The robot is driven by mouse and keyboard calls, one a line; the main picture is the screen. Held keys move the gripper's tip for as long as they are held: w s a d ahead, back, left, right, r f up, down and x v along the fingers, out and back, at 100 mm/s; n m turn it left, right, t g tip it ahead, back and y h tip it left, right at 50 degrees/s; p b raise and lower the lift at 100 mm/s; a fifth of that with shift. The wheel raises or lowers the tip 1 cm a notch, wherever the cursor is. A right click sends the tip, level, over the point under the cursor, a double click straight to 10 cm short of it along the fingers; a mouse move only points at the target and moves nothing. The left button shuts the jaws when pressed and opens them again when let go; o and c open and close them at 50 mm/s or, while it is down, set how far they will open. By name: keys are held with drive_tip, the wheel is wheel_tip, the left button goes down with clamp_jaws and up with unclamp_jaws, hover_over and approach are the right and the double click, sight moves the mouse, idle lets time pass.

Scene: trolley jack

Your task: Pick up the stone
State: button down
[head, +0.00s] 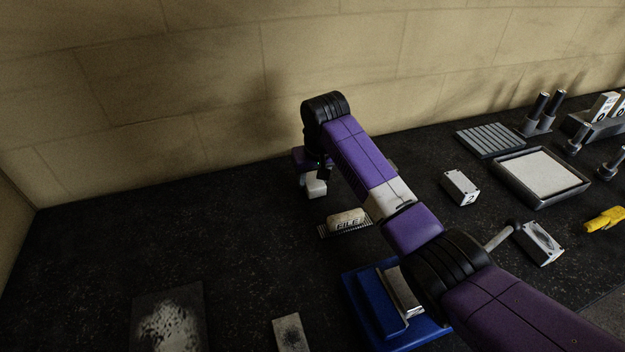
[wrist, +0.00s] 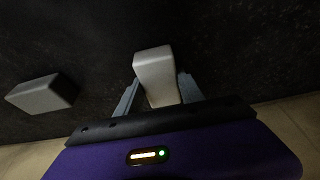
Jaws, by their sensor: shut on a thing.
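My gripper (wrist: 160,95) is shut on a pale, smooth, rounded-edged block, which I take to be the stone (wrist: 155,68). In the wrist view the block sits between the two grey fingers, its far end sticking out past them. In the head view the pale block (head: 316,187) shows under the end of my arm, near the back wall. The arm hides part of my gripper there. I cannot tell whether the block touches the bench or is just above it.
A grey block (wrist: 42,94) lies to the left in the wrist view. A piece marked FILE (head: 347,221) lies in front of my gripper. A blue-based item (head: 365,307) is under my arm. A tray (head: 541,176) stands right. The bench's left side is largely clear.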

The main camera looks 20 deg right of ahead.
sight(313, 178)
wheel_tip(313, 178, up, 20)
drive_tip(key=b, duration=0.3)
